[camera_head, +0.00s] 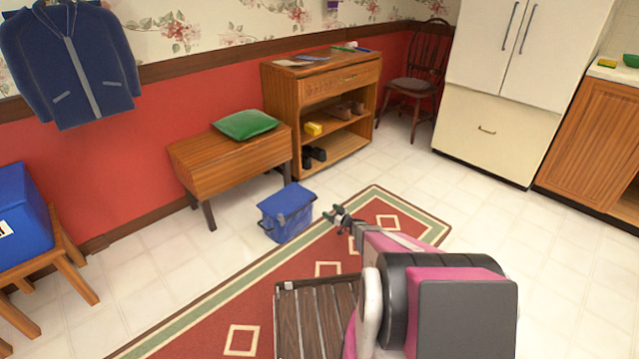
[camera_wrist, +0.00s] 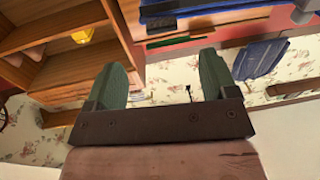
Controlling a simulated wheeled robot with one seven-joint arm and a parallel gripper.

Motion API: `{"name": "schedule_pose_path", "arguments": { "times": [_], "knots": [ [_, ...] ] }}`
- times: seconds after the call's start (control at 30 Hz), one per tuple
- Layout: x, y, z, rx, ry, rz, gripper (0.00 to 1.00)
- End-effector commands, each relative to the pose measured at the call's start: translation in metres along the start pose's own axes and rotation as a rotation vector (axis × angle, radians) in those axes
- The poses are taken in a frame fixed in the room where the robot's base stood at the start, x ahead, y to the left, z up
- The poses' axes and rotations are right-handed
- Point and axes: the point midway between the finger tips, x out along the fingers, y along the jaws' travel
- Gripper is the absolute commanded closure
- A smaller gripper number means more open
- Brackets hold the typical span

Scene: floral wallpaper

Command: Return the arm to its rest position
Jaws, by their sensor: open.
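My gripper (camera_head: 340,218) is at the end of my pink and grey arm, which reaches out over the red patterned rug (camera_head: 195,318). In the head view its tip is beside the right side of a blue cooler box (camera_head: 286,212); I cannot tell how close they are. In the wrist view, my gripper (camera_wrist: 172,85) shows two green fingers spread apart with nothing between them. The wrist view is tilted, with the shelf unit (camera_wrist: 70,50) at left and the blue jacket (camera_wrist: 262,58) at right.
A wooden bench (camera_head: 228,155) with a green cushion (camera_head: 245,124) and an open-shelf cabinet (camera_head: 325,110) stand along the red wall. A chair (camera_head: 415,85), a white fridge (camera_head: 500,80) and a wooden counter (camera_head: 590,140) are behind. A blue box sits on a stool (camera_head: 45,255) at left. The tiled floor (camera_head: 530,260) at right is clear.

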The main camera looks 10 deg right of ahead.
Motion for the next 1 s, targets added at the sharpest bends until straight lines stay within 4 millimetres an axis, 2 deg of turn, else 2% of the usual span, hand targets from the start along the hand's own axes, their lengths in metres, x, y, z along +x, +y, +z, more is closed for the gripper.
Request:
{"name": "schedule_pose_path", "arguments": {
  "times": [0.13, 0.27, 0.47, 0.57, 0.7, 0.77, 0.9, 1.0],
  "knots": [
    [0.000, -0.007, -0.008, 0.010, -0.008, -0.017, 0.21],
    [-0.001, -0.034, -0.039, 0.062, -0.055, -0.094, 0.21],
    [-0.012, -0.107, -0.111, 0.213, -0.248, -0.272, 0.21],
    [-0.026, -0.146, -0.147, 0.293, -0.388, -0.340, 0.21],
    [-0.055, -0.197, -0.192, 0.396, -0.619, -0.380, 0.21],
    [-0.070, -0.216, -0.211, 0.434, -0.723, -0.374, 0.21],
    [-0.112, -0.256, -0.251, 0.505, -0.967, -0.305, 0.21],
    [-0.146, -0.279, -0.279, 0.541, -1.132, -0.206, 0.21]
  ]
}}
